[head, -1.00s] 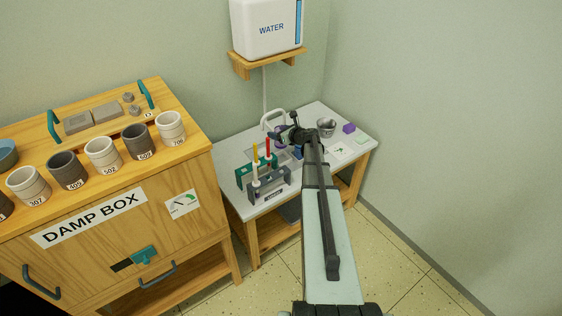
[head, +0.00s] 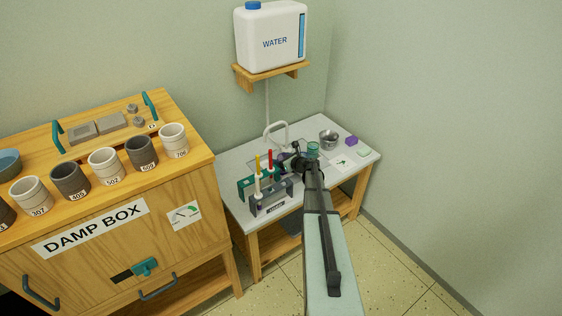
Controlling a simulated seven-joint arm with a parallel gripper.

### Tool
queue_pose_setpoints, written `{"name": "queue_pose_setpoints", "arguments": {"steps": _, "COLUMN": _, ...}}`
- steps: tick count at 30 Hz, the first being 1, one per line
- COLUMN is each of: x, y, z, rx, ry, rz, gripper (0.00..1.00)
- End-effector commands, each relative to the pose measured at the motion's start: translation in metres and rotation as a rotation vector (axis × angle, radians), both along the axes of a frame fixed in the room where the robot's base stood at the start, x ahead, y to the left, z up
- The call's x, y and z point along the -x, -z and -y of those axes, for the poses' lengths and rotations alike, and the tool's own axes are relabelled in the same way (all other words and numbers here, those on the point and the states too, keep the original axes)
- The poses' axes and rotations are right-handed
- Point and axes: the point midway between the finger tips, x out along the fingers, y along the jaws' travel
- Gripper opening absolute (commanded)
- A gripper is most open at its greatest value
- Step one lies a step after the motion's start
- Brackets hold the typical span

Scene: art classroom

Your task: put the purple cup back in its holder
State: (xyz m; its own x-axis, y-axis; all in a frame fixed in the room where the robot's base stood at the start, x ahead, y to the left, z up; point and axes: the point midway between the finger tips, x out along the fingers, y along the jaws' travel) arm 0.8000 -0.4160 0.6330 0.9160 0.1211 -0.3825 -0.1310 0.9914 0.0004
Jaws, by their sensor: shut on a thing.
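The purple cup (head: 281,157) shows only as a small dark purple patch at the left of my gripper, mostly hidden by it. My gripper (head: 292,160) is over the grey-white table, behind the brush racks, and is shut on the purple cup. The fingers are small and dark here, so the cup's tilt and its height above the table cannot be told. I cannot make out a holder for the cup; my arm covers part of the table.
A teal cup (head: 313,149) stands close to the right of my gripper. A grey rack (head: 271,201) and a teal rack (head: 245,188) hold upright tools at the left. A metal bucket (head: 328,140) and purple block (head: 351,141) are at the right. A water tank (head: 272,38) sits above.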

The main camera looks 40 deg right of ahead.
Motion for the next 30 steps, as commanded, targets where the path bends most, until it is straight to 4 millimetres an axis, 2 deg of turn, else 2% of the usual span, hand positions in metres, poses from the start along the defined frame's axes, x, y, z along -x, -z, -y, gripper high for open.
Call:
{"name": "queue_pose_setpoints", "arguments": {"steps": 2, "x": -0.0001, "y": 0.0071, "z": 0.0002, "rx": -0.001, "ry": 0.000, "rz": -0.001, "gripper": 0.29}}
{"name": "queue_pose_setpoints", "arguments": {"steps": 14, "x": 0.0001, "y": 0.0101, "z": 0.0000, "rx": 0.000, "ry": 0.000, "rz": 0.000, "gripper": 0.29}}
{"name": "queue_pose_setpoints", "arguments": {"steps": 15, "x": 0.0001, "y": 0.0106, "z": 0.0000, "rx": 0.001, "ry": 0.000, "rz": 0.000, "gripper": 0.65}}
{"name": "queue_pose_setpoints", "arguments": {"steps": 23, "x": 0.0002, "y": 0.0101, "z": 0.0000, "rx": 0.001, "ry": 0.000, "rz": 0.000, "gripper": 0.89}}
{"name": "queue_pose_setpoints", "arguments": {"steps": 30, "x": 0.0001, "y": 0.0103, "z": 0.0001, "rx": 0.000, "ry": 0.000, "rz": 0.000, "gripper": 0.89}}
